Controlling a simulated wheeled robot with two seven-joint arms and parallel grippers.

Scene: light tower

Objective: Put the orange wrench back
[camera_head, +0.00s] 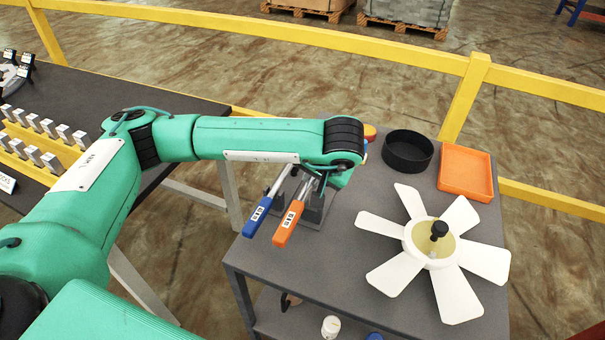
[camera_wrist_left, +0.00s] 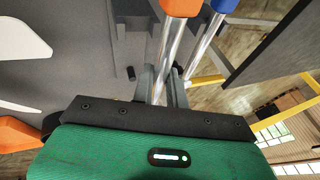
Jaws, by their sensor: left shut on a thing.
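The orange wrench (camera_head: 288,222) has an orange handle with a white label and a silver shaft running back under my left wrist. The blue wrench (camera_head: 257,215) lies beside it on the left, nearly parallel. Both slant over a grey holder (camera_head: 315,214) on the dark table, partly covered by my arm. In the left wrist view, my left gripper (camera_wrist_left: 163,84) is shut around the silver shaft of the orange wrench (camera_wrist_left: 181,8). The blue wrench (camera_wrist_left: 223,5) runs close beside it. The wrench heads are hidden, so I cannot tell how they sit in the holder. My right gripper is out of view.
A white fan rotor (camera_head: 432,242) fills the right of the table (camera_head: 300,268). A black round bowl (camera_head: 408,151) and an orange tray (camera_head: 466,172) stand at the back right. A yellow rail (camera_head: 390,50) runs behind. Another table (camera_head: 90,85) with small blocks is at left.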

